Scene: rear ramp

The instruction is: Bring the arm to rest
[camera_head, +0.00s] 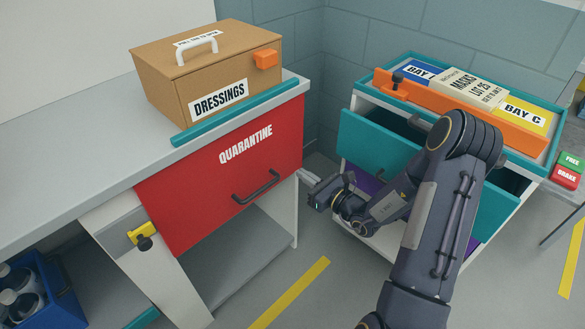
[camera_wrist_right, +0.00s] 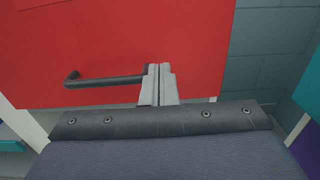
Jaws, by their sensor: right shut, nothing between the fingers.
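My right arm reaches in from the bottom right of the head view. Its gripper (camera_head: 309,181) is shut and empty, just right of the red quarantine front (camera_head: 222,172). In the right wrist view the shut fingers (camera_wrist_right: 159,84) appear in front of the red front (camera_wrist_right: 110,40), near the right end of its dark handle (camera_wrist_right: 105,79). I cannot tell from this whether they touch it. The handle also shows in the head view (camera_head: 257,187), left of the gripper and apart from it. My left gripper is not in view.
A brown dressings box (camera_head: 212,75) stands on the grey counter (camera_head: 60,165). On the right, a teal drawer (camera_head: 375,143) stands partly open beside my arm, under a tray (camera_head: 550,158) with bay labels. A blue crate of bottles (camera_head: 62,300) is at lower left.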

